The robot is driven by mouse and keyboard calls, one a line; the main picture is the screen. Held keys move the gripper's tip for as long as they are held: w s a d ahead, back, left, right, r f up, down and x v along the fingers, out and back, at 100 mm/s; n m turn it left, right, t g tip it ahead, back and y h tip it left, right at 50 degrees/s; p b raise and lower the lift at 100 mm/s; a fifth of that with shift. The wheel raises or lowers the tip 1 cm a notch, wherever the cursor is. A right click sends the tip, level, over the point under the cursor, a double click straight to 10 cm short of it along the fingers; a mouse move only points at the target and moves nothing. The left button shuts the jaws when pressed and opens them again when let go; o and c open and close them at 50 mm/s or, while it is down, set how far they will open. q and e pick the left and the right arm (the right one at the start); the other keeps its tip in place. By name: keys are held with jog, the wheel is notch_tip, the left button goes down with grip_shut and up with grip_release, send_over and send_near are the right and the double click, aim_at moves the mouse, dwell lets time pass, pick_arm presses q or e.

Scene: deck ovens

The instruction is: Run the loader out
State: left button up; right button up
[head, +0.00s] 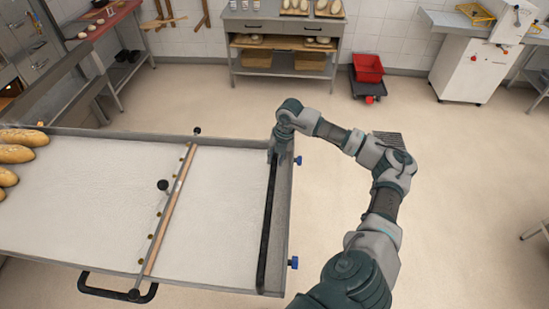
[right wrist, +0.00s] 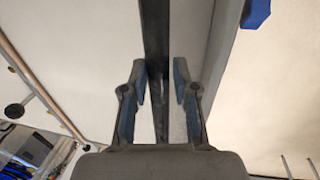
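The loader (head: 100,190) is a long flat bed with a pale cloth surface and metal side rails. Several bread loaves (head: 15,154) lie at its left end. A black bar (head: 267,225) runs along its right end, just inside the metal edge. My right gripper (head: 276,156) is at the far end of this bar, pointing down. In the right wrist view, the gripper (right wrist: 160,85) is open, its fingers on either side of the black bar (right wrist: 155,35), with a gap visible at the right finger. My left gripper is not in view.
A wooden-edged crossbar (head: 170,212) with a black knob spans the loader. A black handle (head: 117,290) is on the near side, and blue knobs (head: 293,262) stick out at the right end. A red bin (head: 368,68) stands by the back wall.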

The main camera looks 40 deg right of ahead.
jog(key=shift+o, duration=1.4)
jog(key=shift+s+d+f, duration=0.1)
jog(key=shift+d+f, duration=0.05)
jog(key=shift+f, duration=0.1)
jog(key=shift+d, duration=0.35)
notch_tip(320, 180, up, 12)
jog(key=s+d, duration=0.1)
jog(key=d, duration=0.1)
jog(key=shift+s+f, duration=0.2)
jog(key=shift+f, duration=0.05)
jog(key=shift+a, duration=0.25)
